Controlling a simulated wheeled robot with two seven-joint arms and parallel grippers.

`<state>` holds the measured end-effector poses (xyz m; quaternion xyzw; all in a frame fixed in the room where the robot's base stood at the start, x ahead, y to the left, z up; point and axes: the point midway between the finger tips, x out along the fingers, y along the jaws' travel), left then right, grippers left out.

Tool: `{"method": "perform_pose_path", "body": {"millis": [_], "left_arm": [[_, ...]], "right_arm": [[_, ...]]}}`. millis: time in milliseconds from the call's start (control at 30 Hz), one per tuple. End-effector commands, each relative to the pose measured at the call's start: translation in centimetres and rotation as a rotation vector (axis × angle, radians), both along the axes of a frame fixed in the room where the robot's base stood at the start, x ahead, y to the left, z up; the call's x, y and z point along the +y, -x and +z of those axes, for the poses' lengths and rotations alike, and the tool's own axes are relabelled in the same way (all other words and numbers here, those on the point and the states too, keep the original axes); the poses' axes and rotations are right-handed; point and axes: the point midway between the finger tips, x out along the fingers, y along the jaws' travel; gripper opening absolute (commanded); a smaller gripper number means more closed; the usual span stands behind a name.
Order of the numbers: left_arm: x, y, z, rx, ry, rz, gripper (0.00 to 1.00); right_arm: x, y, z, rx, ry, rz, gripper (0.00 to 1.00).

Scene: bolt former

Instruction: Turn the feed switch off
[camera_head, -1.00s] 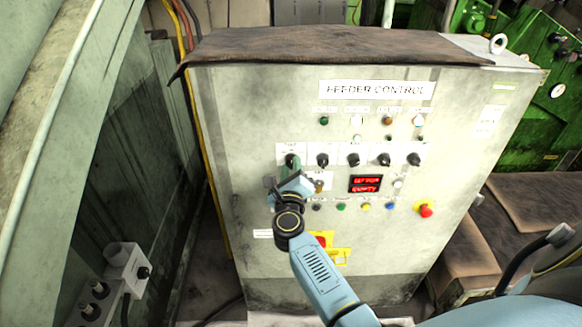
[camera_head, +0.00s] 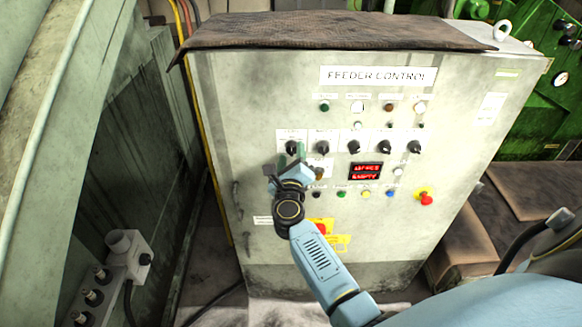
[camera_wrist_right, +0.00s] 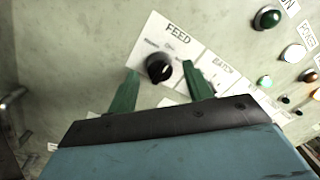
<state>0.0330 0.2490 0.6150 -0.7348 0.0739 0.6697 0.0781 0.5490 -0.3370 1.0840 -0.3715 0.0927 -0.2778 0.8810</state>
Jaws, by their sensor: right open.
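The feed switch (camera_wrist_right: 160,68) is a black rotary knob on a white plate labelled FEED in the right wrist view. In the head view the feed switch (camera_head: 292,148) is the leftmost knob in a row of several on the feeder control panel (camera_head: 240,100). My right gripper (camera_wrist_right: 160,80) is open, its two green fingers on either side of the knob's lower part, with gaps between. Whether the fingertips reach the knob's depth is unclear. In the head view my right gripper (camera_head: 292,158) is just below the knob. My left gripper is not in view.
A red display (camera_head: 366,171) and a row of buttons sit below the knobs. A red emergency stop (camera_head: 425,197) is at the lower right. A neighbouring knob (camera_head: 323,148) is close on the right. A grey control box (camera_head: 126,257) stands at lower left.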

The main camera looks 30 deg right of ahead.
Motion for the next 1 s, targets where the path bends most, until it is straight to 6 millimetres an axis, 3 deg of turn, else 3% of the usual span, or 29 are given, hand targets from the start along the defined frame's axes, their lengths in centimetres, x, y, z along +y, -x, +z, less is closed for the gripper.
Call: {"method": "perform_pose_path", "body": {"millis": [600,1000], "left_arm": [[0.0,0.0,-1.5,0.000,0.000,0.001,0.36],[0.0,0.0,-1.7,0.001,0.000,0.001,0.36]], "right_arm": [[6.5,9.7,-0.7,0.002,-0.002,0.000,0.51],[7.3,10.8,-0.6,0.001,0.000,-0.001,0.51]]}}
